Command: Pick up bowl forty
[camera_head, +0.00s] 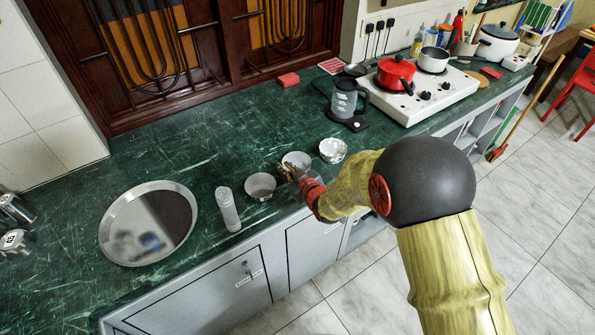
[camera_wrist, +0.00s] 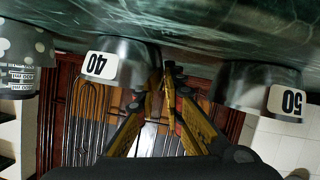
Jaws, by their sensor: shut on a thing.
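Bowl forty is a grey metal bowl with a white "40" label, upside down in the wrist view (camera_wrist: 122,52). In the head view it is the middle bowl (camera_head: 296,158) of three on the green counter, partly hidden by my gripper. My gripper (camera_wrist: 168,72) has its fingers close together at the edge of bowl forty, on the side facing the bowl marked 50. It is shut on the bowl's rim. In the head view my gripper (camera_head: 298,176) is low over the front of the bowl, its fingertips hard to make out.
Bowl fifty (camera_wrist: 262,88) stands close by, also seen in the head view (camera_head: 260,186). A kettle (camera_head: 345,100) stands behind.

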